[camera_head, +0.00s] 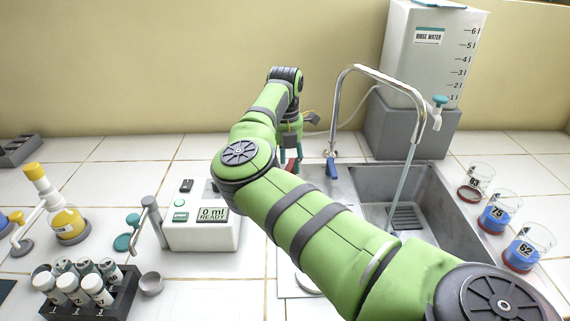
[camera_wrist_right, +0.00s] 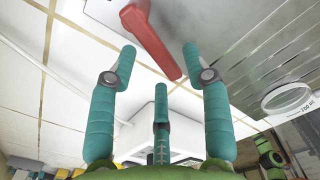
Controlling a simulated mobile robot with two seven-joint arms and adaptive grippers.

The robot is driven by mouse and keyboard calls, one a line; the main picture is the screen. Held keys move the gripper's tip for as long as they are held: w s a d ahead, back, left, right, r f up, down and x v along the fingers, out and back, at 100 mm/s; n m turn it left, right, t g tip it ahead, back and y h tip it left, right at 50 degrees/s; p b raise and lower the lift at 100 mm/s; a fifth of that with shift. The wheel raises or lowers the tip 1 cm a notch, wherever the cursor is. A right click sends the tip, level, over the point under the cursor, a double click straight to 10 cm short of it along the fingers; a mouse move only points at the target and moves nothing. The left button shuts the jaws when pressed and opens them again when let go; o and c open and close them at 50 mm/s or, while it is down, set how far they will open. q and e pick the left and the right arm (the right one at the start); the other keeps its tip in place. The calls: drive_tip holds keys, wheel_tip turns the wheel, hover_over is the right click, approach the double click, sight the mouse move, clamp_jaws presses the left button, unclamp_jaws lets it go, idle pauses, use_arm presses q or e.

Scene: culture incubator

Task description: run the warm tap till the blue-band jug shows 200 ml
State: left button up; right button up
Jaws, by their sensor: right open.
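My right gripper (camera_head: 291,152) is open at the back left of the sink, partly hidden by my own arm. In the right wrist view its teal fingers (camera_wrist_right: 160,64) are spread around the end of the red tap lever (camera_wrist_right: 150,42), not closed on it. The blue tap lever (camera_head: 332,169) stands just right of it, beside the tall curved spout (camera_head: 376,70). A thin pale stream of water (camera_head: 405,182) falls from the spout into the sink. A clear jug rim with an ml mark (camera_wrist_right: 287,98) shows in the right wrist view; its band and level cannot be read. My left gripper is not in view.
The steel sink (camera_head: 440,200) is partly covered by my arm. Jugs 63 (camera_head: 480,176), 75 (camera_head: 499,207) and 62 (camera_head: 530,243) stand to its right. A rinse water tank (camera_head: 415,70) stands behind. A white instrument reading 0 ml (camera_head: 197,235) and a vial rack (camera_head: 118,307) are left.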

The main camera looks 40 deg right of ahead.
wheel_tip(320, 180, up, 12)
drive_tip(key=shift+f, duration=0.25)
